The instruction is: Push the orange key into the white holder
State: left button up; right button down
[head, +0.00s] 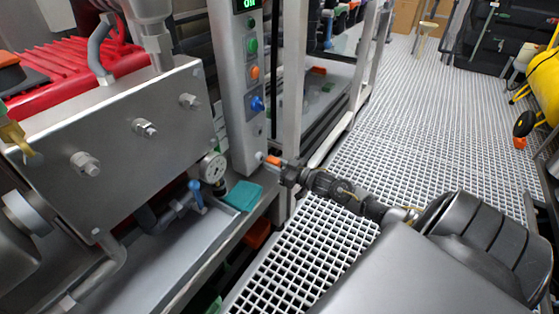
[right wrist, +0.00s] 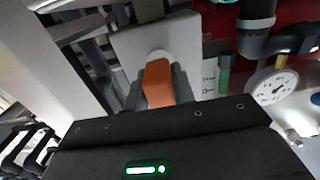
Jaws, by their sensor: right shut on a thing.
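The orange key (head: 273,160) is held between the fingertips of my right gripper (head: 281,167), beside the lower part of the grey control column. In the right wrist view the orange key (right wrist: 158,86) stands between the two dark fingers of the right gripper (right wrist: 159,92), its far end at the white holder. The white holder (head: 261,156) is a small round piece on the column's side; it also shows in the right wrist view (right wrist: 158,54), partly hidden behind the key. I cannot tell how deep the key sits in it. My left gripper is not in view.
The control column (head: 238,90) carries green, orange and blue controls. A pressure gauge (head: 213,167), a blue-handled valve (head: 196,194) and a teal cloth (head: 243,196) lie left of the gripper. A metal frame post (head: 292,90) stands close behind. The grated floor (head: 400,130) at right is open.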

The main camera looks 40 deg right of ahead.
jog(key=shift+w+a, duration=0.1)
jog(key=shift+w, duration=0.2)
jog(key=shift+p, duration=0.75)
dwell(1.9)
jog(key=shift+w+a, duration=0.15)
jog(key=shift+w, duration=0.3)
dwell(0.4)
jog(key=c, duration=1.1)
grip_release()
